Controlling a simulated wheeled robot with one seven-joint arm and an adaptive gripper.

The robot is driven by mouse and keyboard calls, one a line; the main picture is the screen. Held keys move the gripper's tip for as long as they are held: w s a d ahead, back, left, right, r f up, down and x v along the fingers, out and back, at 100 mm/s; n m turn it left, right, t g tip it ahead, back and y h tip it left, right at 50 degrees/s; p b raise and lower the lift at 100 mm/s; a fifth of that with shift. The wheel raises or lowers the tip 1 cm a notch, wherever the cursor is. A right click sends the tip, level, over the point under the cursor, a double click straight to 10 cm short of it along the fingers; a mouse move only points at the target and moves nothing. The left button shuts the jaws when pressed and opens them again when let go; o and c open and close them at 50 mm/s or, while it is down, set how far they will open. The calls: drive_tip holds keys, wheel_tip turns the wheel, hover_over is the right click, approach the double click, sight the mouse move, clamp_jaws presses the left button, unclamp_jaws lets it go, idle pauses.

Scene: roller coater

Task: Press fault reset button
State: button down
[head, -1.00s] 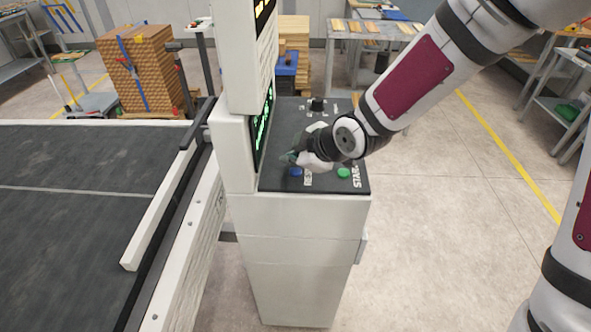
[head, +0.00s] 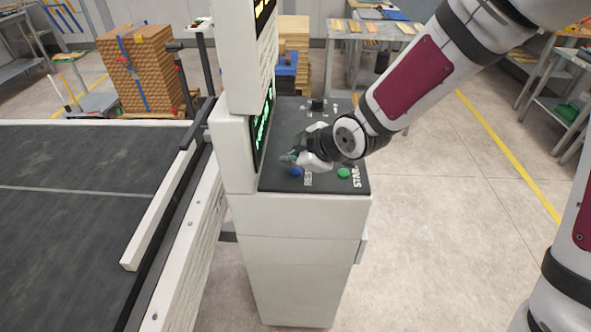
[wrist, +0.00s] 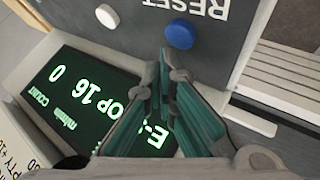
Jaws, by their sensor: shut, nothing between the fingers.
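The blue reset button (head: 295,172) is on the front left of the dark control panel (head: 281,131), next to partly hidden lettering. In the wrist view the blue button (wrist: 180,35) lies just past my fingertips, beside the word RESET (wrist: 186,6). My gripper (head: 290,157) is shut and empty, above the panel just behind the button in the head view. In the wrist view my gripper (wrist: 166,65) shows its fingertips together, close to the button; I cannot tell whether they touch it.
A green START button (head: 343,173) is to the right of the blue one. A black knob (head: 317,104) is at the panel's back. A green-lit display (head: 263,130) stands upright at the panel's left. A white button (wrist: 106,16) shows in the wrist view.

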sight(294, 172)
drive_tip(key=shift+f, duration=0.2)
drive_tip(key=shift+f+b, duration=0.25)
drive_tip(key=shift+b, duration=0.05)
drive_tip(key=shift+f+b, duration=0.35)
drive_tip(key=shift+f, duration=0.1)
idle(0.6)
idle(0.4)
drive_tip(key=shift+r+p, duration=0.8)
drive_tip(key=shift+r, duration=0.1)
wheel_tip(294, 172, up, 5)
drive_tip(key=p, duration=0.4)
drive_tip(key=shift+s+f, duration=0.1)
idle(0.6)
